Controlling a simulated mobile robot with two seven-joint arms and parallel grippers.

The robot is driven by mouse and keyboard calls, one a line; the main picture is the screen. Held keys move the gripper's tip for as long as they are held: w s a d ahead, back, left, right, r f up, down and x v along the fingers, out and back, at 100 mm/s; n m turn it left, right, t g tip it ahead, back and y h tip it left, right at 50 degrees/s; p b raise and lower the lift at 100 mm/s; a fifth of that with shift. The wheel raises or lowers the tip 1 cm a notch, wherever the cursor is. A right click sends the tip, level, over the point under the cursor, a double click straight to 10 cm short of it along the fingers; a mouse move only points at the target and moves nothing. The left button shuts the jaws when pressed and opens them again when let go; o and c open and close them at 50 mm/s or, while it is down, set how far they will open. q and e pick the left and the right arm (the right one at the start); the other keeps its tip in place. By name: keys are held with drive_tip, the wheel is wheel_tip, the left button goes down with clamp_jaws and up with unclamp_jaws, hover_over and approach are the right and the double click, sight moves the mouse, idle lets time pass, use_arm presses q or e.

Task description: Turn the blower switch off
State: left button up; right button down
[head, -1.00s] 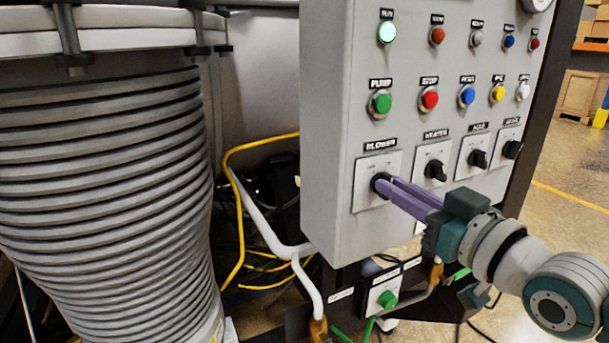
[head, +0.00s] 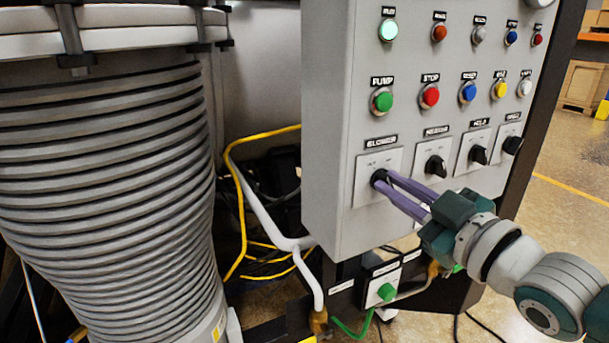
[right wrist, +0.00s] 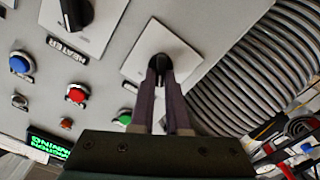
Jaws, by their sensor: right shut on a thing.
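The blower switch (head: 379,177) is a black rotary knob on a pale square plate, under the BLOWER label at the lower left of the grey control panel. My right gripper (head: 384,182) has its purple fingers on the knob, one on each side. In the right wrist view the fingers (right wrist: 160,75) close around the near end of the black knob (right wrist: 160,63), and its far end shows beyond them. The fingers cover part of the knob, and its exact angle is hard to read. My left gripper is not in view.
The heater switch (head: 436,167) and two more black knobs sit to the right in the same row. Lit and coloured buttons, such as the green pump button (head: 381,101), are above. A ribbed grey bellows (head: 105,190) stands left. A green-knobbed box (head: 386,291) hangs below.

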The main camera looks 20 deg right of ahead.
drive_tip(key=c, duration=0.9)
unclamp_jaws()
drive_tip(key=s, duration=1)
drive_tip(key=shift+d, duration=0.35)
drive_tip(key=shift+w+p, duration=0.1)
drive_tip(key=shift+p, duration=0.2)
